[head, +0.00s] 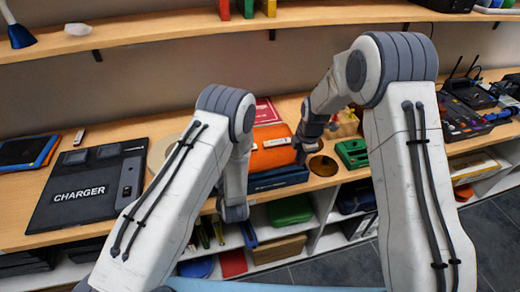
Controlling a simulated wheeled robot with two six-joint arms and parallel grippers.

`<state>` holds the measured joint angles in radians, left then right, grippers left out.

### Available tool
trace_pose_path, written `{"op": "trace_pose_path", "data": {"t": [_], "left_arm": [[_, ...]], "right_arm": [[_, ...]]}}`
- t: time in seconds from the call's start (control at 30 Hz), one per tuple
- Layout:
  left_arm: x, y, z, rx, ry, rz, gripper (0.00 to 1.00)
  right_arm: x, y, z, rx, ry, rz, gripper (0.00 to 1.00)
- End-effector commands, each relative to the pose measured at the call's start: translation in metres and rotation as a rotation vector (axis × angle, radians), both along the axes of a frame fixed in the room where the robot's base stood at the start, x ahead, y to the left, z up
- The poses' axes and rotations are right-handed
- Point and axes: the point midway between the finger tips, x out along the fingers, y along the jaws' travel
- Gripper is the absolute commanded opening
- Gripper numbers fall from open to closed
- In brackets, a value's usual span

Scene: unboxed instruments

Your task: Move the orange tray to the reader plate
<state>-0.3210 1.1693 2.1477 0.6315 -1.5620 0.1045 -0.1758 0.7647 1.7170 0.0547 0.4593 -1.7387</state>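The orange tray (272,147) is on the bench in the middle of the head view, just above and behind a dark blue block (277,178). My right gripper (303,151) is at the tray's right end, close to it or touching; its fingers are too small and dark to tell whether they grip. My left gripper (235,213) hangs low near the bench's front edge, left of the blue block and apart from the tray; its fingers are not clear. A round brown-gold disc (322,166) lies right of the tray. I cannot tell which thing is the reader plate.
A black charger board (90,185) lies at the left. A green tray (352,153) and a control panel (462,118) are to the right. A red sheet (266,111) is behind the orange tray. A shelf (160,27) runs above; open shelves are below.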

Motion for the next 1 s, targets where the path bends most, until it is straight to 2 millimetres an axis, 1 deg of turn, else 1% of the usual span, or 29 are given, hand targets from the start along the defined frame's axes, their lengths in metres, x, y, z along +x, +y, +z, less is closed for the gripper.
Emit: {"op": "trace_pose_path", "data": {"t": [0.07,0.1,0.13,1.0], "left_arm": [[-0.0002,0.0000,-0.0002,0.000,0.000,0.000,0.12],[-0.0002,0.0000,-0.0001,0.000,0.000,0.000,0.09],[-0.0003,0.0000,-0.0001,0.000,0.000,0.000,0.00],[-0.0006,-0.0001,0.0000,0.000,0.000,0.000,0.00]], "right_arm": [[0.0000,-0.0001,0.0001,0.000,0.000,0.000,0.16],[0.0000,-0.0001,0.0001,0.000,0.000,0.000,0.12],[0.0000,-0.0001,0.0001,0.000,0.000,0.000,0.01],[0.0005,0.0000,0.0006,0.001,-0.002,-0.003,0.00]]}}
